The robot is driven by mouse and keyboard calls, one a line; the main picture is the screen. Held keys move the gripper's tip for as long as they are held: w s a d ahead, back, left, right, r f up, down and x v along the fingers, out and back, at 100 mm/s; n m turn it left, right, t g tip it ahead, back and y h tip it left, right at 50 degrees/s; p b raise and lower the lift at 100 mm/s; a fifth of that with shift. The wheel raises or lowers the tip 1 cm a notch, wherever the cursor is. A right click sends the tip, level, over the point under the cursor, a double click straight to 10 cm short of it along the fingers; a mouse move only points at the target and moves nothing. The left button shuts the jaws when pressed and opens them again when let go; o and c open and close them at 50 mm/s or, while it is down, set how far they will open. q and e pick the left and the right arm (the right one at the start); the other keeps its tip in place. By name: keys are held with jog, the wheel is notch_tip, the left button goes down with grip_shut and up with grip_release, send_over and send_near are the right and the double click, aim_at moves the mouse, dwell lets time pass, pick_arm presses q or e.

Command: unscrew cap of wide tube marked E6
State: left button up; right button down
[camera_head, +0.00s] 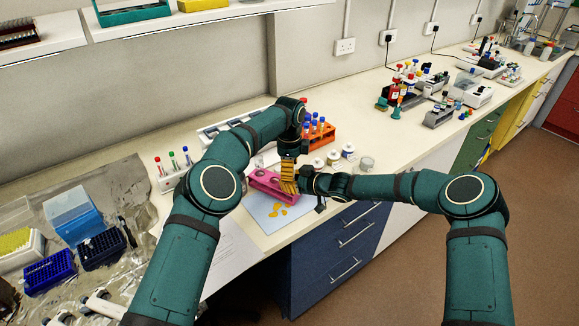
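A pink rack (263,180) stands at the back edge of a pale blue mat (262,214). My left gripper (289,184) points down at the right end of the pink rack. Its yellowish fingers look close together, but I cannot tell whether they hold anything. My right gripper (306,184) comes in from the right, low beside the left gripper and the rack. Its fingertips are too small and overlapped to read. No label E6 is readable. I cannot make out a wide tube or its cap; the grippers may hide it.
An orange rack (321,139) with blue-capped tubes stands behind the grippers. Several small white-sided jars (348,151) stand to its front right. A white rack (168,181) with capped tubes is at the left.

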pick_arm(q)
grip_shut()
jog(key=shift+n, duration=1.1)
jog(key=shift+r, duration=0.1)
jog(key=shift+r, duration=1)
jog(key=shift+r, duration=0.1)
jog(key=shift+r, duration=1.9)
pick_arm(e)
jog(key=c, duration=0.8)
grip_release()
